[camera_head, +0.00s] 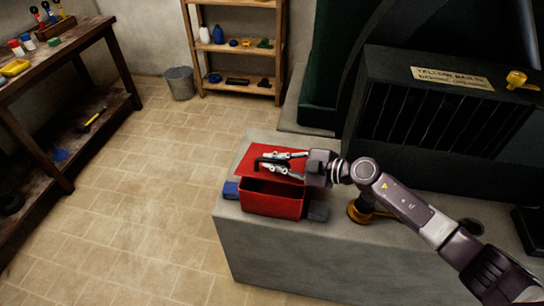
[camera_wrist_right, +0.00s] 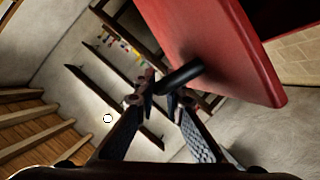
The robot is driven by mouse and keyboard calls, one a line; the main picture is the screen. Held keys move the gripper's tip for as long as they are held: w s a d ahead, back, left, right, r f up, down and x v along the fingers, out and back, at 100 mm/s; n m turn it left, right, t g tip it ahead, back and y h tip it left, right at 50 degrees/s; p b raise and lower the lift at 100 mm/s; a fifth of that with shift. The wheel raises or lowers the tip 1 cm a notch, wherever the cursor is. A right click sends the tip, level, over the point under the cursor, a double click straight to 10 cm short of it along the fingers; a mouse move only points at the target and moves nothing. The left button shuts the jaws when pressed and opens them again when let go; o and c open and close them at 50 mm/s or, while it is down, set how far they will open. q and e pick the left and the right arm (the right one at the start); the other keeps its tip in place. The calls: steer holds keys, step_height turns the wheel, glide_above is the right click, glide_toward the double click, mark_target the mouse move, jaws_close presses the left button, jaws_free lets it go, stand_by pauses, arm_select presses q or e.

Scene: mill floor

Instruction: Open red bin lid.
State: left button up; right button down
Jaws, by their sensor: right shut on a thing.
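The red bin (camera_head: 272,201) stands on the grey concrete block near its front left corner. Its red lid (camera_head: 248,162) is tilted up, with a dark gap between it and the bin's front rim. A black handle (camera_head: 262,160) sits on the lid. My right gripper (camera_head: 272,163) reaches in from the right and is shut on this handle. In the right wrist view the fingers (camera_wrist_right: 163,95) close around the black handle (camera_wrist_right: 182,75), with the red lid (camera_wrist_right: 215,45) beside them. The bin's inside is mostly hidden. My left gripper is not in view.
A blue block (camera_head: 231,190) and a dark grey block (camera_head: 318,211) flank the bin. A brass-coloured round fitting (camera_head: 358,212) stands right of it under my arm. A large dark machine (camera_head: 430,110) rises behind. Tiled floor lies clear to the left.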

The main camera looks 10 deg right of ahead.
steer(key=shift+w+d+r+m+p, duration=0.15)
steer(key=shift+w+r+p, duration=0.1)
steer(key=shift+r+p, duration=0.25)
steer(key=shift+w+a+r+m+p, duration=0.15)
steer(key=shift+w+r+p, duration=0.1)
steer(key=shift+r+p, duration=0.25)
steer(key=shift+w+d+r+p, duration=0.2)
steer(key=shift+w+r+p, duration=0.05)
steer(key=shift+r+p, duration=0.05)
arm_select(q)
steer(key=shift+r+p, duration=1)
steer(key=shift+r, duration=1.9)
arm_select(e)
steer(key=shift+w+d+r, duration=0.15)
steer(key=shift+w+r, duration=0.3)
steer(key=shift+w, duration=0.1)
steer(key=shift+w+d+r, duration=0.15)
steer(key=shift+w+r, duration=0.3)
steer(key=shift+w, duration=0.05)
